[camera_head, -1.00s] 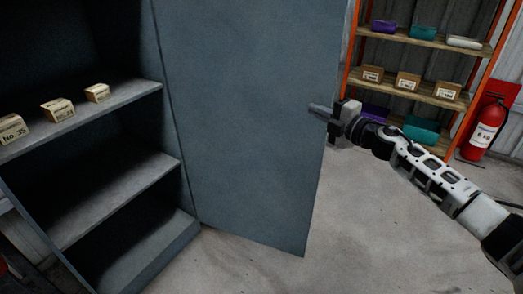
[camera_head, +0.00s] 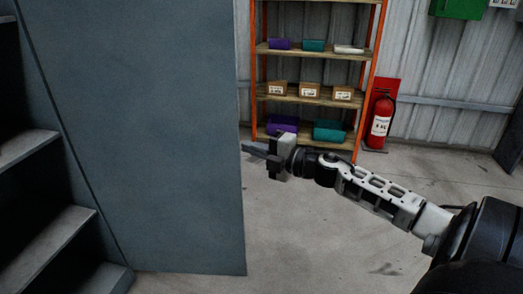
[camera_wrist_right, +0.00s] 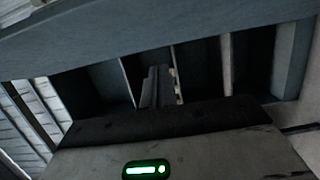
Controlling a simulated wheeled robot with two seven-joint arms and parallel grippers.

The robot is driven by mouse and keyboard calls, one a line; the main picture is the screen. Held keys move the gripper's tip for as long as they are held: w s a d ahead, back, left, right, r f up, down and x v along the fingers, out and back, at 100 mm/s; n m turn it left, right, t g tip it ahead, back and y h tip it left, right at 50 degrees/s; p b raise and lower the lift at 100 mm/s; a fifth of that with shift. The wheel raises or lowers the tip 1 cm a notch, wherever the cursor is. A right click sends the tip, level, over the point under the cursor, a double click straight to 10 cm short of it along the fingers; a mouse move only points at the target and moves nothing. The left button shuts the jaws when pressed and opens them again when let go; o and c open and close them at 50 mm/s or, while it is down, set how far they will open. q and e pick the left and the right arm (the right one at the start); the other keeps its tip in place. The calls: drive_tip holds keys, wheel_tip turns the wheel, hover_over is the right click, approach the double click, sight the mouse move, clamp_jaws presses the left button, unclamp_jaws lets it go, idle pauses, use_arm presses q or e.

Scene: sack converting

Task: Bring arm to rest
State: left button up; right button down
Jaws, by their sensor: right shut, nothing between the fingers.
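My right arm comes in from the right in the head view. My right gripper (camera_head: 250,149) is shut and empty, with its fingertips just beside the free edge of the grey cabinet door (camera_head: 150,140). I cannot tell whether the fingertips touch the door. The door stands open, and the cabinet's shelves (camera_head: 45,235) show at the left. In the right wrist view the shut fingers (camera_wrist_right: 158,85) point toward the cabinet's shelves, with the door's grey edge (camera_wrist_right: 150,28) across the top. My left gripper is not in view.
An orange rack (camera_head: 308,50) with wooden shelves holds purple and teal packs and cardboard boxes. A red fire extinguisher (camera_head: 381,120) stands right of it. A green box (camera_head: 458,8) hangs on the corrugated wall. The concrete floor (camera_head: 310,235) in front is clear.

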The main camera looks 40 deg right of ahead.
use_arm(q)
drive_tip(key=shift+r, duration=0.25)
use_arm(e)
drive_tip(key=shift+s+d, duration=0.6)
drive_tip(key=shift+s, duration=0.3)
drive_tip(key=s+a+f+m+g+h+p, duration=0.1)
drive_tip(key=s+a+f+m+h+p, duration=0.1)
drive_tip(key=s+a+f+m, duration=0.4)
drive_tip(key=s+a+f+m+g+h+p, duration=0.1)
drive_tip(key=s+a+f+m+h+p, duration=0.1)
drive_tip(key=s+a+f+m, duration=0.35)
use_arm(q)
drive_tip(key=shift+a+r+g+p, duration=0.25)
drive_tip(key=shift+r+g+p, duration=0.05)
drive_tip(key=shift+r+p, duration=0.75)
use_arm(e)
drive_tip(key=s+a+f+m+g, duration=0.1)
drive_tip(key=s+a+m, duration=0.3)
drive_tip(key=a, duration=0.4)
drive_tip(key=s+a+f+m+g+y, duration=0.1)
drive_tip(key=s+a+f+m+g, duration=0.1)
drive_tip(key=a, duration=0.6)
drive_tip(key=shift+s+a+f+m+g+y, duration=0.15)
drive_tip(key=shift+s+a+m+g+y, duration=0.15)
drive_tip(key=shift+s+m+g, duration=0.6)
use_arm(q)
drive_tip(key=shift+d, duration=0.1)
use_arm(e)
drive_tip(key=shift+s+d+m, duration=0.1)
drive_tip(key=shift+m, duration=0.15)
